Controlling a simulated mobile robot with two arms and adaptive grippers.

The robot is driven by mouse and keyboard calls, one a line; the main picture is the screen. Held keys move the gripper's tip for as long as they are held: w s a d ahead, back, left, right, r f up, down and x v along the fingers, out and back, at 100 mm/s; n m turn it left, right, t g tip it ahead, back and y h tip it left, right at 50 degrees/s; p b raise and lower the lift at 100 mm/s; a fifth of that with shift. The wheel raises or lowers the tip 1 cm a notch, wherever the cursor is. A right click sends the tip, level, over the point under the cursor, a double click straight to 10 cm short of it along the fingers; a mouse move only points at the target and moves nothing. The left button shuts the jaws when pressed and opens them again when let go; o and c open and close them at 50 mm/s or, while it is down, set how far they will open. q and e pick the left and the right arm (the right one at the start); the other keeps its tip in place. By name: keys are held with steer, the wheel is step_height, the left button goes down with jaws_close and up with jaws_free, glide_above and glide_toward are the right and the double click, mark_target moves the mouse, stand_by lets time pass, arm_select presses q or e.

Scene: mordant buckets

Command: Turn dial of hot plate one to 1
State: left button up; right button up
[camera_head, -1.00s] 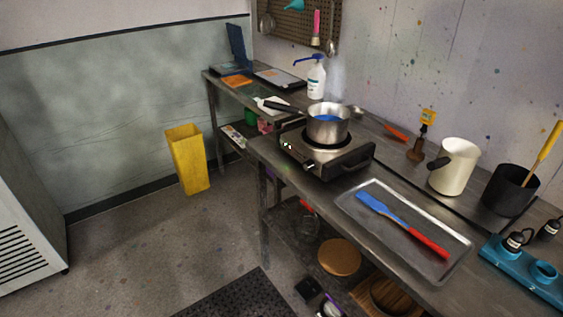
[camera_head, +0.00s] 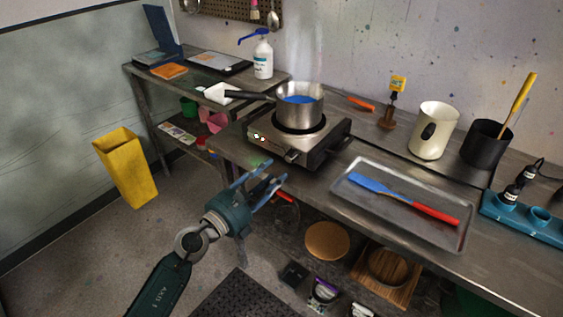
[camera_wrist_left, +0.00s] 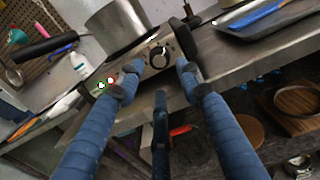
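The hot plate (camera_head: 262,138) stands on the metal bench with a steel pot (camera_head: 299,112) of blue liquid on it. Its black dial (camera_head: 291,156) is on the front face. In the left wrist view the dial (camera_wrist_left: 159,57) shows a white mark and lies ahead of and between the fingertips. Green and red lights glow on the panel beside it. My left gripper (camera_head: 262,180) is open and empty, in front of and below the hot plate's front, apart from the dial. In the left wrist view its blue fingers (camera_wrist_left: 160,80) are spread apart. My right gripper is not in view.
A metal tray (camera_head: 352,195) with a blue and red spatula (camera_head: 402,200) lies right of the hot plate. The pot's handle (camera_head: 248,95) sticks out left. A cream pitcher (camera_head: 433,132) and black pot (camera_head: 484,145) stand behind. A yellow bin (camera_head: 127,168) stands on the floor at left.

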mark_target(288, 159)
arm_select(q)
steer(key=x, duration=0.5)
steer(key=shift+w+d+f, duration=0.1)
steer(key=shift+w, duration=0.3)
steer(key=shift+w+d, duration=0.3)
steer(key=shift+w, duration=0.05)
steer(key=c, duration=0.8)
steer(key=shift+c, duration=0.3)
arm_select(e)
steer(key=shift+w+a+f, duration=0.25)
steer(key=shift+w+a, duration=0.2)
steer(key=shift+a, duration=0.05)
